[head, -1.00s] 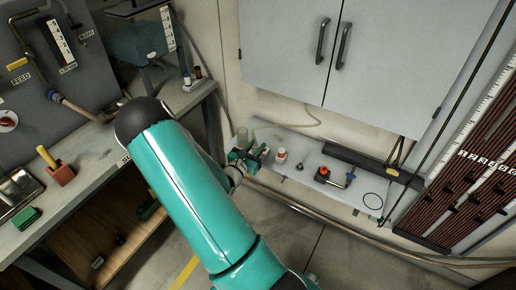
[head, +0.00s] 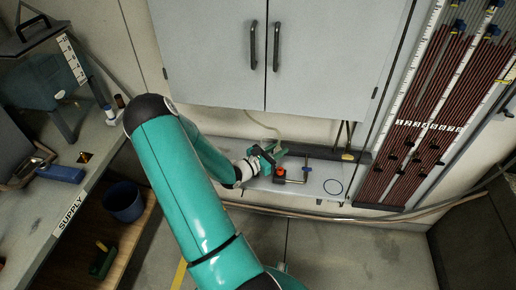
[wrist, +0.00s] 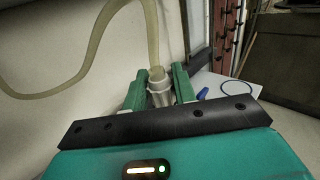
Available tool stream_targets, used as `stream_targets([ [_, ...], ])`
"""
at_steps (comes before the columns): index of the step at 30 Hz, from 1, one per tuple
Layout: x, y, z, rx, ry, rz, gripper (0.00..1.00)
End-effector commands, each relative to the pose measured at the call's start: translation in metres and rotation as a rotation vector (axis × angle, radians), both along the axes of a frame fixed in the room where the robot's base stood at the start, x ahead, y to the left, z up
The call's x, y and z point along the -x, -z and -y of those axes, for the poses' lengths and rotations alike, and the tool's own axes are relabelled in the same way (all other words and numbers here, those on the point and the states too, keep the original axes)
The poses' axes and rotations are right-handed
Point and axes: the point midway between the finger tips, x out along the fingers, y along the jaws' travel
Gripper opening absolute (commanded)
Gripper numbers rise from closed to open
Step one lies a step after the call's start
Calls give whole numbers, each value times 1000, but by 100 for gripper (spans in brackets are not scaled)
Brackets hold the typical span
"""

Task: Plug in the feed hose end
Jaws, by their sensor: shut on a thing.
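The feed hose (wrist: 153,35) is a pale translucent tube in the wrist view. Its clear ribbed end fitting (wrist: 160,85) sits between the green fingers of my gripper (wrist: 160,94), which is shut on it. The hose rises from the fitting, and a length of tube loops left along the wall. In the head view my gripper (head: 265,158) is over the low grey shelf, and a stretch of the hose (head: 263,122) shows against the wall behind it. The fitting is too small to make out there. The socket for the hose end is not visible now.
The low shelf (head: 318,185) holds an orange-knobbed valve (head: 280,172) just right of my gripper and a blue ring (head: 333,187). A grey cabinet (head: 210,50) hangs above. A rod rack (head: 405,140) is at right.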

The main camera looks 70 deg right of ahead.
Motion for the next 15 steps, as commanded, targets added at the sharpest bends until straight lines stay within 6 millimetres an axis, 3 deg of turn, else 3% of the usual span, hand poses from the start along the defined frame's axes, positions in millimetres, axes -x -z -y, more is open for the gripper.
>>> stream_targets([
  [4,15,1,2,-1,29,0,5],
  [15,18,1,0,-1,27,0,5],
])
